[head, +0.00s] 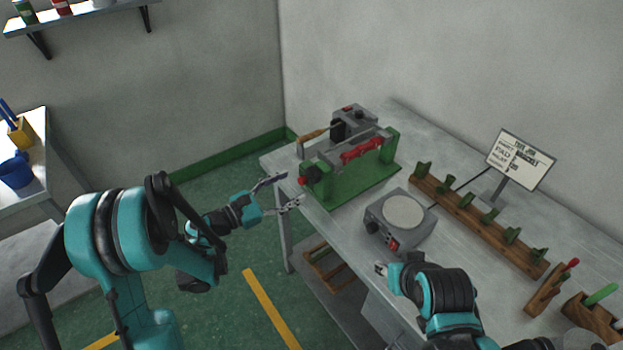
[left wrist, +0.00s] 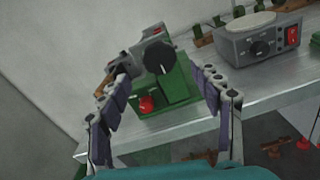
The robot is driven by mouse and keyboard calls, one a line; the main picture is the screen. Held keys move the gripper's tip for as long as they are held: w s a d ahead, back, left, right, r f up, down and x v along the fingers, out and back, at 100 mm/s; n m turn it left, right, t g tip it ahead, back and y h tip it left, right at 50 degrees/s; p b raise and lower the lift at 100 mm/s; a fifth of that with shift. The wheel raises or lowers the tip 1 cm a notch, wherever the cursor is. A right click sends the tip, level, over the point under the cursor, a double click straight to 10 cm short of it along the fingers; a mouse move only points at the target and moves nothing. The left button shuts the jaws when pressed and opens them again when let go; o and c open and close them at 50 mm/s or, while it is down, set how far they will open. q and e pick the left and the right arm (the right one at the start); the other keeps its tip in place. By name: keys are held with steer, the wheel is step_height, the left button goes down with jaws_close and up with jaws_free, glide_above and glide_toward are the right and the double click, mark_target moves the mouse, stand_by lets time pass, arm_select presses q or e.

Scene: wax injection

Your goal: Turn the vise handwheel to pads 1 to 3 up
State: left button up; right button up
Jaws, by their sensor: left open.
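The vise (head: 362,178) is a green frame on a green base at the table's far left corner, with a grey unit above and a red piece along its side. A dark round handwheel (head: 317,173) is on its near left end, with a red knob (head: 301,181) beside it. In the left wrist view the dark wheel (left wrist: 160,58) and red knob (left wrist: 147,104) show between the fingers. My left gripper (head: 294,189) is open and empty, just short of the wheel and apart from it. My right gripper (head: 381,268) is low at the table's front edge; its jaw opening is unclear. Pad numbers are not readable.
A grey box with a round plate (head: 404,212) stands right of the vise. Behind it are a wooden rack (head: 470,222) with green pieces and a sign (head: 521,159). The floor left of the table is clear around my left arm.

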mark_target(310, 177)
arm_select(q)
steer(key=b+x, duration=0.1)
steer(key=x, duration=0.5)
steer(key=shift+w+d, duration=0.15)
steer(key=shift+w, duration=0.05)
steer(key=c, duration=1.2)
